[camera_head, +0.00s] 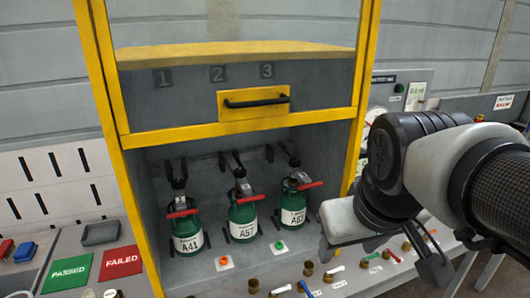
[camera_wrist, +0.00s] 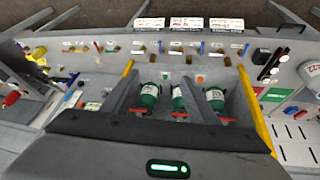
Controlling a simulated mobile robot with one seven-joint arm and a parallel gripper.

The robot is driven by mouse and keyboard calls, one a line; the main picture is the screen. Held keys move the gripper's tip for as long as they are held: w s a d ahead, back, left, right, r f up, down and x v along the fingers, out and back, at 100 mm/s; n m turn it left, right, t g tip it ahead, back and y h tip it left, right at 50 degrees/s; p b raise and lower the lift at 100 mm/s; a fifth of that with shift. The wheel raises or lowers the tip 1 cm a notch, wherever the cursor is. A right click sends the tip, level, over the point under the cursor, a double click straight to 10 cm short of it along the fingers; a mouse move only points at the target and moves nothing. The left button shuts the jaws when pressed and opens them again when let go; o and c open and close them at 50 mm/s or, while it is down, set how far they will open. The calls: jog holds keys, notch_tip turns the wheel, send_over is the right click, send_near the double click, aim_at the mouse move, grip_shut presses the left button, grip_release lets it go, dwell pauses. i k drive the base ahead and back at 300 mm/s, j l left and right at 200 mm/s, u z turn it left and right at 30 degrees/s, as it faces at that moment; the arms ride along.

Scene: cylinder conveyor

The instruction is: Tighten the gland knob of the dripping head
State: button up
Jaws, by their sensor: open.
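Three green cylinders stand side by side in the grey bay, labelled A41 (camera_head: 187,233), A57 (camera_head: 243,220) and one partly legible as A0 (camera_head: 293,207). Each has a red lever and a dark fitting above it. The numbers 1, 2 and 3 are on the panel above. I cannot make out a drip or tell which part is a gland knob. My gripper (camera_head: 380,258) hangs to the right of the bay, over the front panel. In the wrist view my gripper (camera_wrist: 160,76) is open and empty, its fingers apart above the bay, with the cylinders beyond.
Brass fittings (camera_head: 308,268) and coloured levers line the front panel. Green PASSED (camera_head: 68,272) and red FAILED (camera_head: 121,262) plates lie at the left. A gauge panel (camera_head: 400,90) stands behind my arm.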

aim_at(294, 162)
jog(key=i+l, duration=0.15)
jog(key=l, duration=0.15)
jog(key=i+l, duration=0.15)
jog(key=l, duration=0.2)
jog(key=i+l+u, duration=0.1)
jog(key=l, duration=0.2)
jog(key=i+l, duration=0.2)
jog(key=k, duration=0.1)
